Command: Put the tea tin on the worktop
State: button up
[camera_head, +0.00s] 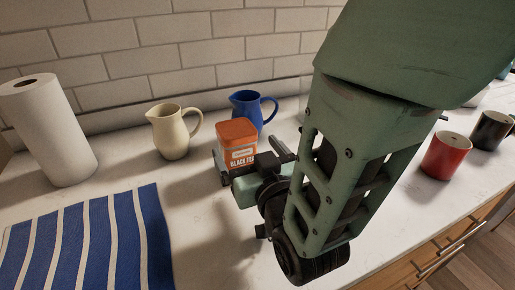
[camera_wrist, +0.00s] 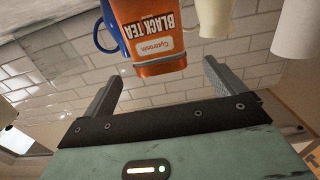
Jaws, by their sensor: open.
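The tea tin (camera_head: 238,133), orange with a white label reading BLACK TEA, is upright near the back of the white worktop (camera_head: 205,235). Its base is hidden behind my gripper in the head view, so I cannot see what it rests on. My gripper (camera_head: 252,158) is open in front of the tin, one finger towards each side. In the wrist view, which is upside down, the tin (camera_wrist: 152,38) shows between and beyond the open fingers (camera_wrist: 162,73), with its lid end nearest them. I see no finger touching it.
A blue jug (camera_head: 247,108) stands close behind the tin, and a cream jug (camera_head: 172,133) is to its left. A paper towel roll (camera_head: 50,130) and a striped cloth (camera_head: 95,245) are farther left. Red (camera_head: 448,155) and black (camera_head: 491,130) mugs stand right. The worktop's front-middle is clear.

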jog(key=shift+v, duration=1.05)
jog(key=shift+r+p, duration=0.25)
jog(key=shift+p, duration=0.7)
jog(key=shift+f+p+v, duration=0.25)
jog(key=shift+p+v, duration=1.05)
jog(key=shift+p, duration=1.55)
